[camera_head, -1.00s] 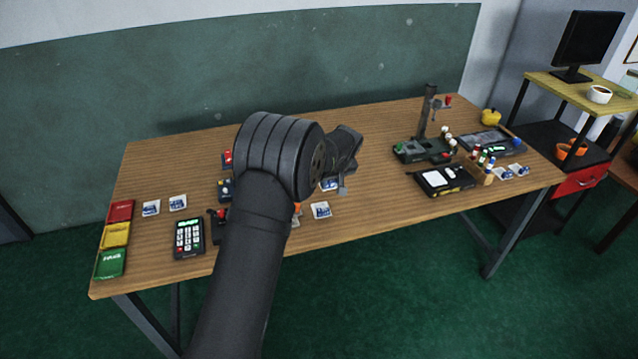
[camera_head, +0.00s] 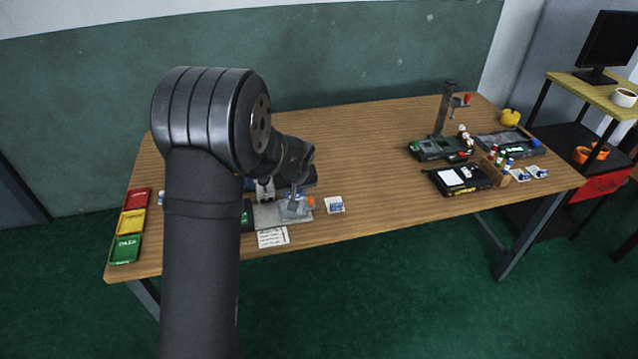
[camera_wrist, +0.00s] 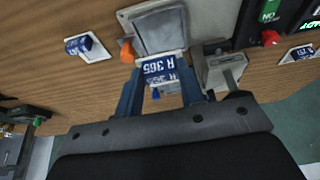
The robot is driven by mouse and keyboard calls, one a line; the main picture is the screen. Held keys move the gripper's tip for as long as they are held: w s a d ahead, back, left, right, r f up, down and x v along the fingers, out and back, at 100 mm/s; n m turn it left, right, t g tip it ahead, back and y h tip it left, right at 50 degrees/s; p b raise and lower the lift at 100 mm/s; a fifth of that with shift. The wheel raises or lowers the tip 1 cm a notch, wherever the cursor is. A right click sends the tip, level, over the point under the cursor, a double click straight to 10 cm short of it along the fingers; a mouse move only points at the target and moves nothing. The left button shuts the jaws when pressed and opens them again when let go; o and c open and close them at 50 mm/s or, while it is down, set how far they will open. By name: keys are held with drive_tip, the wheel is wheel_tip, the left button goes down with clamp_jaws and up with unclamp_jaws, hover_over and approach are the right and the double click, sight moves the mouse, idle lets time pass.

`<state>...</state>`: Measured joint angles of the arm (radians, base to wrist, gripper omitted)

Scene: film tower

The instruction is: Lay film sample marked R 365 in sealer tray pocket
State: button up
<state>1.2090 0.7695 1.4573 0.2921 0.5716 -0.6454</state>
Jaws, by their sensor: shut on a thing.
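My gripper (camera_wrist: 160,88) is shut on a film sample with a blue label (camera_wrist: 159,68) that reads R 365. The grey sealer tray pocket (camera_wrist: 160,27), a framed square, lies just past the fingertips, and part of the sample is against its near edge in the picture. I cannot tell whether the sample touches the tray. In the head view my gripper (camera_head: 294,208) is low over the grey sealer (camera_head: 268,216), beside an orange knob (camera_head: 311,201). The sample is not clear there.
A loose blue-labelled sample (camera_head: 336,205) lies right of the sealer; it also shows in the wrist view (camera_wrist: 88,47). A grey clamp-like part (camera_wrist: 222,66) stands beside the pocket. A white card (camera_head: 273,237) lies in front. Red, yellow and green trays (camera_head: 125,249) are at the left edge.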

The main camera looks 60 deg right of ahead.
drive_tip(key=shift+w+a+f, duration=0.1)
drive_tip(key=shift+f, duration=1.3)
drive_tip(key=shift+w+a+f, duration=0.1)
drive_tip(key=shift+f, duration=1.25)
drive_tip(key=shift+f, duration=0.35)
drive_tip(key=o, duration=1.6)
drive_tip(key=shift+r, duration=0.15)
wheel_tip(320, 180, up, 7)
